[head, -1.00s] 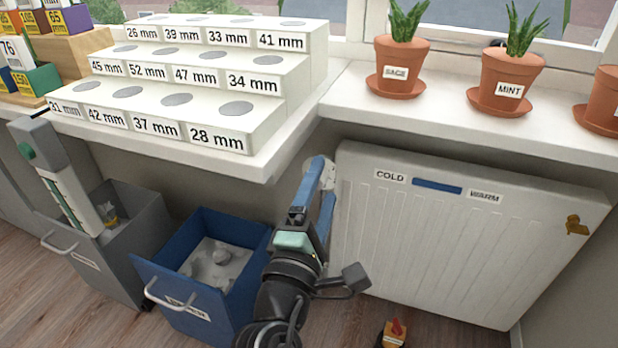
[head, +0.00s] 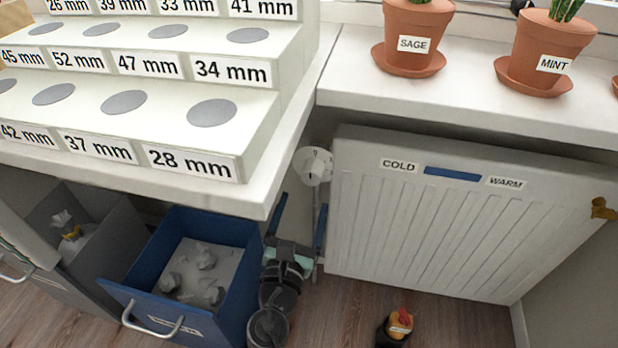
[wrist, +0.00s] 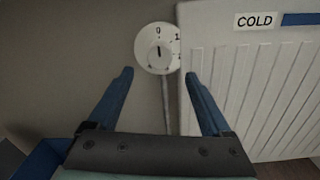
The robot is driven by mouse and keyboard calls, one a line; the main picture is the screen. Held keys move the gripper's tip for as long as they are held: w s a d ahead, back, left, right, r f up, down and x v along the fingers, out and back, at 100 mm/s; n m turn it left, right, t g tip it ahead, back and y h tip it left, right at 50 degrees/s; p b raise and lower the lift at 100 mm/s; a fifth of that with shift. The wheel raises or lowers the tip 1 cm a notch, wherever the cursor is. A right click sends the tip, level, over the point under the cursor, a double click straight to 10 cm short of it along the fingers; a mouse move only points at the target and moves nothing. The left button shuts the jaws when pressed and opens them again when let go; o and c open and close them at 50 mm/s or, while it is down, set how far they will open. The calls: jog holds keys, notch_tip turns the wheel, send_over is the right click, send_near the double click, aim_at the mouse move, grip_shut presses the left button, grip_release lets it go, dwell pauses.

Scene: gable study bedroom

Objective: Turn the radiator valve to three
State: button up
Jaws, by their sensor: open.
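The radiator valve is a round white knob (head: 314,166) at the left end of the radiator, above a thin vertical pipe. In the wrist view the knob (wrist: 158,48) shows dark markings, with a 0 at the top and other marks to its right; a dark pointer line is on its face. The smaller marks are too small to read surely. My gripper (head: 299,220) is open and empty below the knob. In the wrist view the blue fingers of my gripper (wrist: 160,74) stand apart, either side of the pipe, with the knob beyond their tips.
The white radiator (head: 430,230) carries COLD and WARM labels with a blue strip between. The windowsill (head: 345,85) overhangs above, with potted plants. A blue open drawer (head: 225,225) stands close left of my arm. A small orange and red object (head: 400,322) is on the floor.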

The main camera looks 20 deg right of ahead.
aim_at(310, 181)
jog(key=b+x, duration=0.2)
jog(key=x, duration=0.6)
jog(key=shift+w+d, duration=0.15)
jog(key=shift+w, duration=0.1)
jog(key=shift+c, duration=0.2)
grip_shut()
